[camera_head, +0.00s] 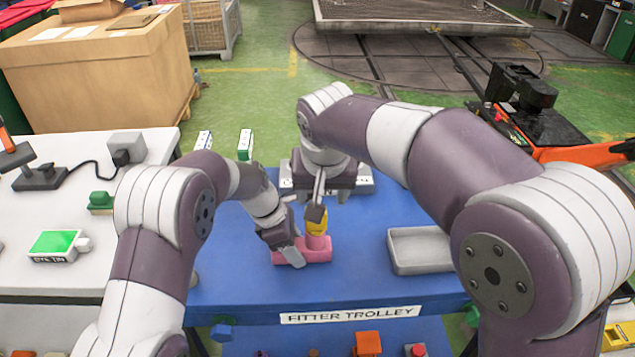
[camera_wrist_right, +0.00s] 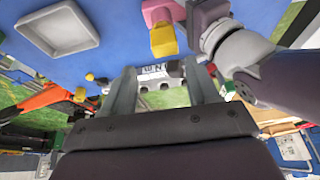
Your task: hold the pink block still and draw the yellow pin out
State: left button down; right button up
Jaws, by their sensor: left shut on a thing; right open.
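The pink block (camera_head: 318,250) lies on the blue trolley top in the head view. The yellow pin (camera_head: 316,225) stands upright in it. My left gripper (camera_head: 291,252) is shut on the block's left part and hides some of it. My right gripper (camera_wrist_right: 163,75) is open and empty, its two fingers apart. In the right wrist view the yellow pin (camera_wrist_right: 163,40) shows beyond the fingertips, roughly in line with the gap, with the pink block (camera_wrist_right: 158,12) behind it. In the head view my right gripper is just above and behind the pin; exact clearance is unclear.
An empty grey tray (camera_head: 420,268) stands right of the block on the blue trolley (camera_head: 240,290). A grey labelled fixture (camera_head: 362,184) is at the trolley's back edge, partly behind my right wrist. A white table (camera_head: 60,215) with small items stands at left.

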aim_at(316, 227)
jog(key=shift+n, duration=0.3)
jog(key=x, duration=1.1)
jog(key=shift+w+a, duration=0.2)
jog(key=shift+w, duration=0.15)
grip_shut()
jog(key=shift+r, duration=0.15)
jog(key=shift+r, duration=0.45)
